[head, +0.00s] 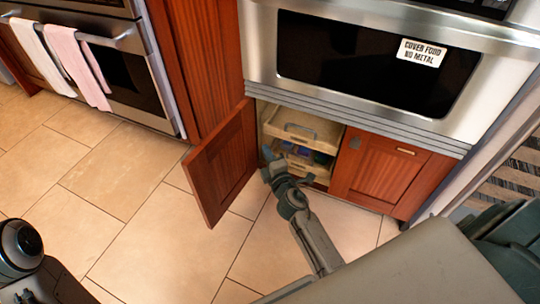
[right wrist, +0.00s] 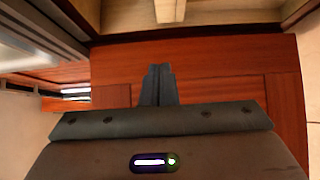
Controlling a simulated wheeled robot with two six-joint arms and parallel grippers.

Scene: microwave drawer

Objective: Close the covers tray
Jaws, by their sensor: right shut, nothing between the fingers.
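The cabinet under the microwave holds two light wooden pull-out trays. The upper tray (head: 326,141) has a grey bar handle on its front and shows empty inside. The lower tray (head: 305,164) sits beneath it, with blue and dark items near it, partly hidden by my arm. I cannot tell by label which is the covers tray. My right gripper (head: 267,157) is shut and empty, at the left side of the cabinet opening by the trays' fronts. In the right wrist view its fingers (right wrist: 157,75) are together, with a light wooden tray edge (right wrist: 225,18) above them. My left gripper is out of view.
The left cabinet door (head: 219,165) stands open toward me, close beside my right gripper. The right door (head: 388,177) is shut. The microwave (head: 375,65) is above. An oven with towels (head: 80,52) stands far left. The tiled floor (head: 120,165) is clear.

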